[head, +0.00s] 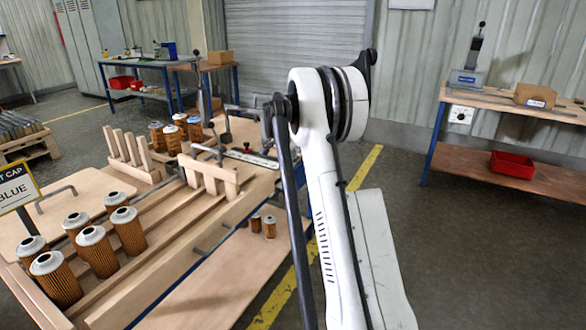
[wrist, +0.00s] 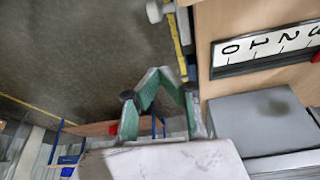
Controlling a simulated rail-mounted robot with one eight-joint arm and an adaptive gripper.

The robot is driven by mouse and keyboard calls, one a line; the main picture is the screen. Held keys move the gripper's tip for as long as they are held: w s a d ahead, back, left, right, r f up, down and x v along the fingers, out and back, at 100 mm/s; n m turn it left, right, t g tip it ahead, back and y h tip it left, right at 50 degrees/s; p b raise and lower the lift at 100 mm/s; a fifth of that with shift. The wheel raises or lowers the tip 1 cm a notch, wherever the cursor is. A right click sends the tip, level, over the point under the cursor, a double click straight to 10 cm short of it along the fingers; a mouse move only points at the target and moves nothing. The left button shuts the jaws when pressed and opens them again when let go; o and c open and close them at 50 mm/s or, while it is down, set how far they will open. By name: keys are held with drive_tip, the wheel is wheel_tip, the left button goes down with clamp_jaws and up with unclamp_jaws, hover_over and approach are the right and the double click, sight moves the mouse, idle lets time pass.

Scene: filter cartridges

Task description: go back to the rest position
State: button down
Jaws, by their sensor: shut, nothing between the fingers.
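My gripper (wrist: 168,82) shows in the wrist view with green-padded fingers, shut and empty. It is near a wooden surface with a numbered scale (wrist: 268,45) and a grey block (wrist: 262,118). In the head view my white arm fills the middle and I cannot make out the gripper. Filter cartridges (head: 128,232) with pale caps and orange-brown bodies stand in the wooden rack at the lower left.
A sign reading "BLUE" (head: 17,189) stands at the left edge. A wooden rack with upright posts (head: 208,177) and metal handles rises from the bench. A side table (head: 500,101) with a red bin (head: 512,165) stands at the right. Open floor (head: 440,240) lies right of my arm.

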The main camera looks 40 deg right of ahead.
drive_tip(key=shift+a+r, duration=0.15)
drive_tip(key=shift+r, duration=0.35)
drive_tip(key=s+a+r+n+t+p, duration=0.1)
drive_tip(key=s+a+r+n, duration=0.25)
drive_tip(key=a+r, duration=0.5)
drive_tip(key=s+a+r+n+t+y+p, duration=0.15)
drive_tip(key=s+a+r, duration=0.35)
drive_tip(key=a, duration=0.6)
drive_tip(key=s+a+r+n+t+p, duration=0.1)
drive_tip(key=s+a+r+n, duration=0.25)
drive_tip(key=a+r, duration=0.45)
drive_tip(key=s+a+f+n+t+y+p, duration=0.1)
drive_tip(key=s+a+f+n, duration=0.1)
drive_tip(key=s+a, duration=0.8)
drive_tip(key=s+a+f+n+t+y+p, duration=0.1)
drive_tip(key=s+a+n, duration=0.4)
drive_tip(key=s+a, duration=0.5)
drive_tip(key=s+f+p, duration=0.1)
drive_tip(key=s, duration=0.4)
drive_tip(key=shift+s+a+f+t+p, duration=0.2)
drive_tip(key=shift+a+f+t+p, duration=0.1)
drive_tip(key=shift+a+f+t, duration=0.1)
drive_tip(key=shift+y, duration=0.25)
